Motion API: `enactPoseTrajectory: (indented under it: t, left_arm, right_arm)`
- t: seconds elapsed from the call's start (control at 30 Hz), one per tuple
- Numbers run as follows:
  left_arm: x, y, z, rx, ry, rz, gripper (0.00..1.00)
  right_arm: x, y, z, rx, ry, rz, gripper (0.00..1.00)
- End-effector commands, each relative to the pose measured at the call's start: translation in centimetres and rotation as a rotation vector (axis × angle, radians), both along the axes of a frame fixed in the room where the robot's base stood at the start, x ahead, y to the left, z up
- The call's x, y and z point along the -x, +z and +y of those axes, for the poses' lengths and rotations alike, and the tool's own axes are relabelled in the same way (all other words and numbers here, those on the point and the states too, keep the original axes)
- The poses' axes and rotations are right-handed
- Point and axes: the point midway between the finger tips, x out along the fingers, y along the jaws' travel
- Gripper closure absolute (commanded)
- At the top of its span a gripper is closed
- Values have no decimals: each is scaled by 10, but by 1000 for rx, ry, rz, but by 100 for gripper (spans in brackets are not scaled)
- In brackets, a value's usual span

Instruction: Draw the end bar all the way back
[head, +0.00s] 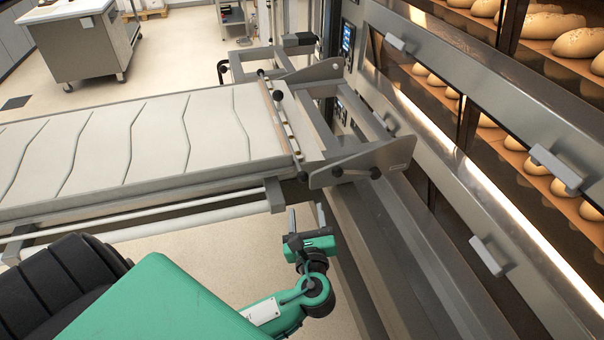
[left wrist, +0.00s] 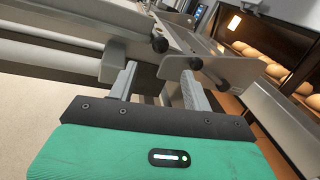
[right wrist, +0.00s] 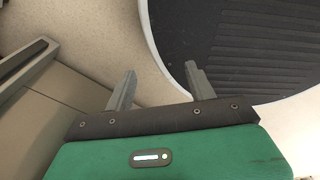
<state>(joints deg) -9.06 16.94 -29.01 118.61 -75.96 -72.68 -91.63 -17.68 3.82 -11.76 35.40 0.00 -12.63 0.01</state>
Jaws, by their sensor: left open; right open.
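The end bar (head: 283,118) is a narrow pale bar lying across the right end of the loader's belt (head: 150,140), with a dark knob at each end. Its near knob (head: 302,176) sits by the grey side plate (head: 375,163). My left gripper (head: 306,210) is open and empty, below and in front of that near corner, apart from the bar. In the left wrist view its fingers (left wrist: 158,74) point toward the loader's edge, with dark knobs beyond them. My right gripper (right wrist: 160,72) is open and empty over the floor, away from the loader.
Deck ovens with loaves (head: 555,45) and handles (head: 555,168) stand along the right. Grey rails (head: 400,250) run below the ovens. A steel cabinet (head: 80,45) stands at the back left. The floor in front of the loader is clear beside my arm.

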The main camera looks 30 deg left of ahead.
Motion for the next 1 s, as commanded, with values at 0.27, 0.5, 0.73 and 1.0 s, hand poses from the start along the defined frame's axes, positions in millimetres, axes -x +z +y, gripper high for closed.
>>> enactPoseTrajectory:
  t: [0.27,0.5,0.73,1.0]
  left_arm:
    - [-39,4,31,-5,2,-1,50]
    - [-78,3,62,-3,0,0,50]
    - [-100,0,79,0,0,2,50]
    - [-105,-1,83,1,0,2,50]
  right_arm:
    - [-10,18,-14,15,0,-11,44]
    - [-11,32,-19,20,-2,-14,44]
    - [-11,38,-18,19,-2,-13,44]
    - [-10,38,-9,9,-2,-12,44]
